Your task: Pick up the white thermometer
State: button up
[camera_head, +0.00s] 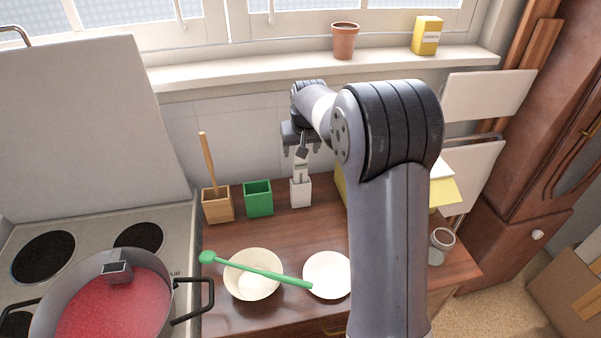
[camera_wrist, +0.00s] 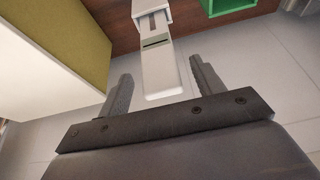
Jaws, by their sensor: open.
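The white thermometer stands upright in a small white square holder (camera_head: 300,194) on the dresser top, against the tiled wall. Its upper part (camera_head: 301,171) shows above the holder in the head view. In the wrist view the thermometer (camera_wrist: 162,72) has a dark slot-like display, and its wide end lies between my fingers. My gripper (camera_head: 302,152) is open, just above the holder. In the wrist view one finger of my gripper (camera_wrist: 160,72) is on each side of the thermometer, with a visible gap to each. The thermometer's lower end is hidden in the holder (camera_wrist: 152,10).
A green holder (camera_head: 258,198) and a wooden one (camera_head: 217,205) with a wooden-handled tool stand to the left. A cream bowl (camera_head: 253,282) with a green spoon (camera_head: 262,271) across it and a white plate (camera_head: 328,275) lie in front. A yellow object (camera_wrist: 66,32) is close to my gripper.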

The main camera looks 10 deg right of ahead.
jog(key=shift+x, duration=0.95)
jog(key=c, duration=1.3)
jog(key=shift+c, duration=0.2)
